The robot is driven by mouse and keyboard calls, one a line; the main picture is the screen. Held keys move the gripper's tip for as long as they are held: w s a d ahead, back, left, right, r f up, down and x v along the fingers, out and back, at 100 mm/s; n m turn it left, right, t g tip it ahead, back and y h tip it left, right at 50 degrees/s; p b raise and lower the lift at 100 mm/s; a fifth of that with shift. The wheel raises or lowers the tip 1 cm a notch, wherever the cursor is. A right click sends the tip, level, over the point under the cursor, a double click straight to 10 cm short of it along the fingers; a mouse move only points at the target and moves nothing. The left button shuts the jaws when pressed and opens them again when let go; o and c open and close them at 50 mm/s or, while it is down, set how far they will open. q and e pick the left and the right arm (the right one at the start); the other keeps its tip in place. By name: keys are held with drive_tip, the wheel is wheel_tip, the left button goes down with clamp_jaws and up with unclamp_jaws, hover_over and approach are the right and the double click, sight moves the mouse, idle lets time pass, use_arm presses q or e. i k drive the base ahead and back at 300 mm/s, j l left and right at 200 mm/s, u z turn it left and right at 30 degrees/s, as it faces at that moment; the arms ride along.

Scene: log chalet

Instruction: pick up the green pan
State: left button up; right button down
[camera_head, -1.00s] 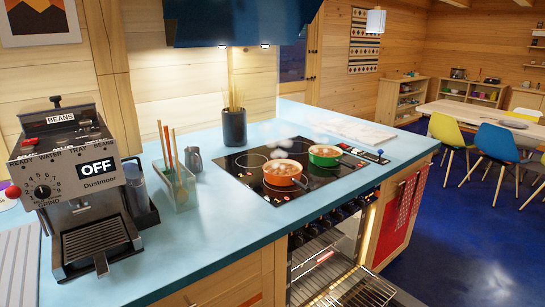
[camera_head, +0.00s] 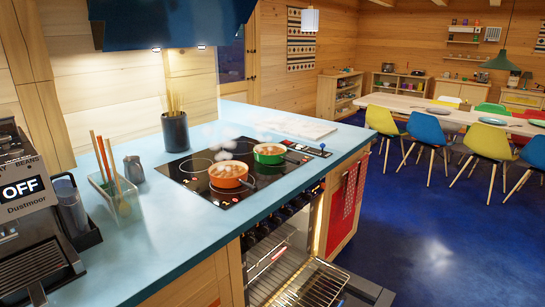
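The green pan (camera_head: 268,153) stands on the back right part of the black cooktop (camera_head: 199,190), which is set in the blue counter. It holds brownish food, and its dark handle points right. An orange pan (camera_head: 229,176) with similar food stands in front of it and to the left. Steam rises above the pans. Neither of my grippers shows in the head view.
Below the cooktop the oven is open, with a wire rack (camera_head: 312,286) sticking out. A coffee machine (camera_head: 30,220), a utensil holder (camera_head: 122,200) and a dark pot of sticks (camera_head: 175,131) stand on the counter (camera_head: 170,238). Blue floor (camera_head: 430,235) is free at right.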

sight(267, 152)
drive_tip(key=i+l+z, duration=0.25)
drive_tip(key=l, duration=0.25)
drive_tip(key=i+l+z, duration=0.3)
drive_tip(key=l, duration=0.15)
drive_tip(key=i+l+z, duration=0.25)
drive_tip(key=l, duration=0.15)
drive_tip(key=i+l+z, duration=0.3)
drive_tip(key=i, duration=0.25)
drive_tip(key=i+z, duration=0.3)
drive_tip(key=i, duration=0.25)
drive_tip(key=i+u, duration=0.1)
drive_tip(key=i, duration=0.55)
drive_tip(key=i+l+u, duration=0.15)
drive_tip(key=i, duration=0.55)
drive_tip(key=i+u, duration=0.55)
drive_tip(key=u, duration=0.2)
drive_tip(key=i+l+u, duration=0.1)
drive_tip(key=i+u, duration=0.4)
drive_tip(key=u, duration=0.3)
drive_tip(key=i+u, duration=0.1)
drive_tip(key=u, duration=0.35)
drive_tip(key=i+l+u, duration=0.1)
drive_tip(key=u, duration=0.35)
drive_tip(key=i+l+u, duration=0.1)
drive_tip(key=i+u, duration=0.15)
drive_tip(key=i+l+u, duration=0.3)
drive_tip(key=i+j, duration=0.05)
drive_tip(key=j, duration=0.05)
